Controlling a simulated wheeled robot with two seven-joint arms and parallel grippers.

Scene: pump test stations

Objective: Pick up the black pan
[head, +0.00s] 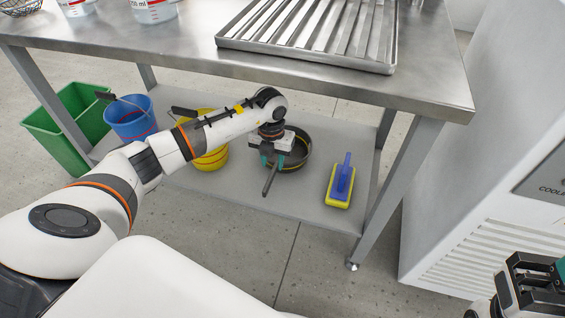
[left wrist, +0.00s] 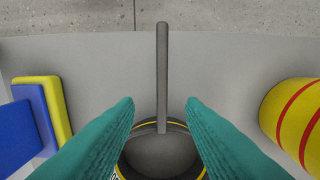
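The black pan (head: 304,152) rests on the lower shelf of the metal table, and its handle points toward the shelf's front edge. In the left wrist view the pan (left wrist: 160,157) shows at the bottom, with its handle (left wrist: 162,70) running up the middle. My left gripper (head: 270,160) is over the pan near the handle and partly hides it. Its teal fingers (left wrist: 160,106) are apart, one on each side of the handle, with visible gaps. Whether the fingertips are level with the handle is unclear. My right gripper (head: 530,283) is at the lower right, away from the pan, partly cut off.
A yellow bucket (head: 212,160) and a blue bucket (head: 131,122) stand left of the pan. A blue-handled yellow float (head: 340,186) lies to its right. The metal tabletop (head: 180,50) and table leg (head: 395,190) are close to my left arm. A white machine (head: 470,150) stands right.

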